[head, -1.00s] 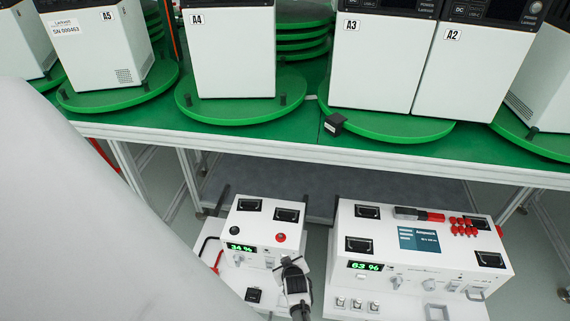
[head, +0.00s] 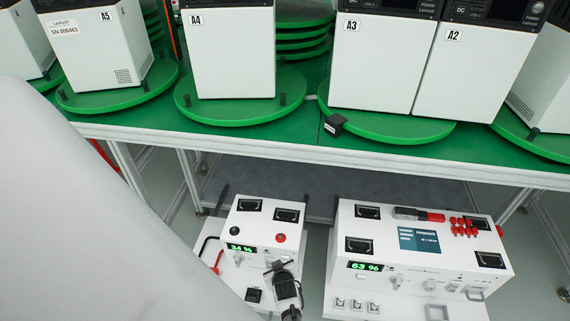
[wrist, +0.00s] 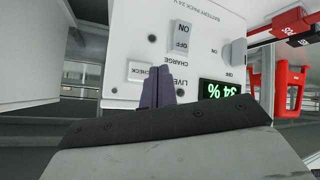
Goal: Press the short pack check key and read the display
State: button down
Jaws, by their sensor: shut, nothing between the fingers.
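The short pack (head: 262,221) is the smaller white unit at the lower middle of the head view. Its display (head: 241,248) is lit green and reads 34 %; it shows upside down in the wrist view (wrist: 219,92). The white key marked CHECK (wrist: 139,71) is on the pack's front face in the wrist view. My gripper (wrist: 158,72) is shut and empty, its dark fingertips just beside the key's right edge. I cannot tell whether they touch it. In the head view my gripper (head: 272,267) is in front of the pack's face and hides part of it.
A wider white pack (head: 400,225) with a display reading 63 % stands to the right. An ON/OFF switch (wrist: 181,38) is near the key, and red connectors (wrist: 290,85) are at the right of the wrist view. The green turntable bench (head: 310,140) runs behind and above.

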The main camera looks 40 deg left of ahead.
jog(key=s+d+f+p, duration=0.2)
jog(key=s+d+p, duration=0.1)
jog(key=s, duration=0.1)
jog(key=shift+s+d+f, duration=0.25)
jog(key=shift+s+d, duration=0.05)
jog(key=shift+w+r, duration=0.15)
dwell(0.5)
